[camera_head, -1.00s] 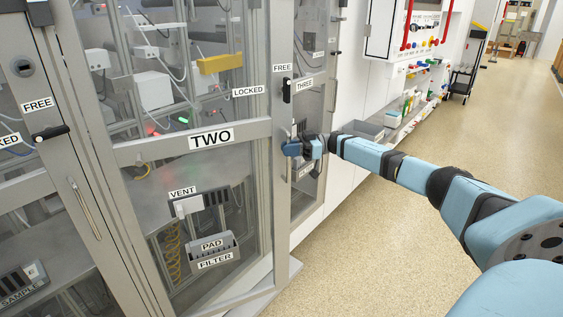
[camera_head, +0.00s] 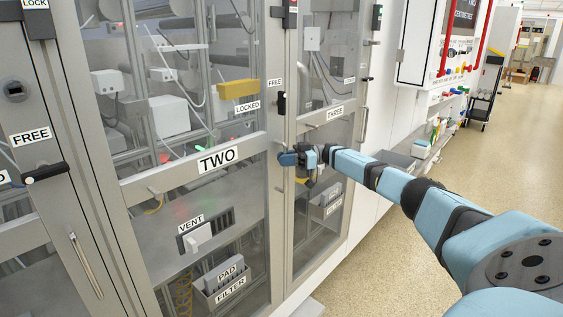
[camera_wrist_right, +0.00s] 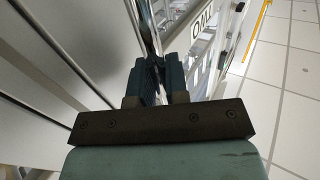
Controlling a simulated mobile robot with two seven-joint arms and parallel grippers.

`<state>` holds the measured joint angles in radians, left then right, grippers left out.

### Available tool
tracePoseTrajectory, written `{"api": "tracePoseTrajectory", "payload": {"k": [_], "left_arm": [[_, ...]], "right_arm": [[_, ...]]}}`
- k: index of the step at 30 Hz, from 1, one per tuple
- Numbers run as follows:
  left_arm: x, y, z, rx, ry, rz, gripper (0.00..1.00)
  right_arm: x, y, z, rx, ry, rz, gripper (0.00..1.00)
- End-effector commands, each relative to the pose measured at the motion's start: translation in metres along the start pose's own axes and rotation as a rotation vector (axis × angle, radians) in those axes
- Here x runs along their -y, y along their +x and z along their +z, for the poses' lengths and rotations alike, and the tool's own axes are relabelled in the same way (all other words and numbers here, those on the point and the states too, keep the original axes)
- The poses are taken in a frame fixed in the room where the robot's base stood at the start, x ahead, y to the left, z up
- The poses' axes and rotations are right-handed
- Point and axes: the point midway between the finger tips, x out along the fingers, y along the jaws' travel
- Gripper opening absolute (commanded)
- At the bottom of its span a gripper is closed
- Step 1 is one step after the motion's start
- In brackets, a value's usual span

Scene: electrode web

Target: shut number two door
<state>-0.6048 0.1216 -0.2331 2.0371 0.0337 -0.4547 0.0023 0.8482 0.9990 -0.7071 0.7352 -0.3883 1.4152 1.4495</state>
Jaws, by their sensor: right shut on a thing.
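The number two door (camera_head: 255,146) is a grey-framed clear panel with a TWO label (camera_head: 217,159) on its crossbar. It stands nearly in line with the cabinet front; I cannot tell if a small gap is left at its edge. My right gripper (camera_head: 288,158) is at the door's right edge, level with the crossbar. It is shut on the door's handle, a thin metal bar (camera_wrist_right: 145,28) seen between the fingers in the right wrist view (camera_wrist_right: 158,78). The fingers mostly hide the handle in the head view. My left gripper is not in view.
The door labelled THREE (camera_head: 322,128) is just right of my gripper. A black latch (camera_head: 281,103) sits between FREE and LOCKED labels. Another door with a FREE label (camera_head: 30,137) is at the left. The floor (camera_head: 480,170) at the right is clear.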

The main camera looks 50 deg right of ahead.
Motion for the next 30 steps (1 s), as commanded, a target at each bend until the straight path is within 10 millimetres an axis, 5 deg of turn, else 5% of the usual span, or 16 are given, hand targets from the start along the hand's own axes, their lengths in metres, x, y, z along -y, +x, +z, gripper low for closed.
{"api": "tracePoseTrajectory", "payload": {"k": [7, 8, 10, 22, 30], "left_arm": [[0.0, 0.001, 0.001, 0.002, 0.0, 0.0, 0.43], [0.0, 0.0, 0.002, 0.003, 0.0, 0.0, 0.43], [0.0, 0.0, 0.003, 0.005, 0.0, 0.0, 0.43], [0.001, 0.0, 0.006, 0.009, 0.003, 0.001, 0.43], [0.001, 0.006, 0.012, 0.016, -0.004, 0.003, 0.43]], "right_arm": [[0.0, -0.001, 0.004, 0.005, 0.004, 0.003, 0.0], [0.0, -0.001, 0.004, 0.005, 0.004, 0.003, 0.22], [0.0, -0.001, 0.003, 0.005, 0.004, 0.003, 0.38], [-0.001, -0.01, 0.002, 0.003, 0.001, 0.005, 0.38], [-0.001, -0.063, 0.003, 0.003, 0.001, 0.008, 0.38]]}}
